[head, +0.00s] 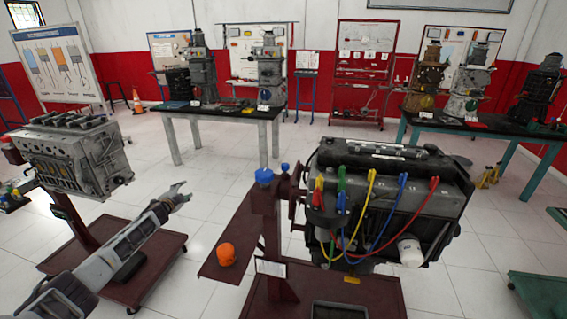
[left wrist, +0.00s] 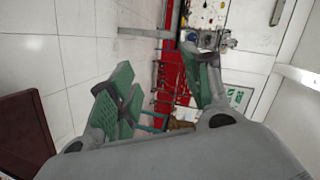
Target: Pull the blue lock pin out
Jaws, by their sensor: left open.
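Two blue parts sit at the top of the dark red engine stand: a larger blue knob (head: 264,175) on the post and a smaller blue pin-like piece (head: 285,167) just right of it, beside the engine mount. The frames are too small to tell their exact shape. My left gripper (head: 182,193) is open and empty, to the left of both and apart from them. My right gripper is not in view.
A dark engine (head: 400,195) with coloured cables hangs on the stand. An orange object (head: 226,254) rests on the stand's red shelf (head: 236,232). A grey engine (head: 75,160) on another stand is at left. Tables with engines stand behind. The floor between the two stands is clear.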

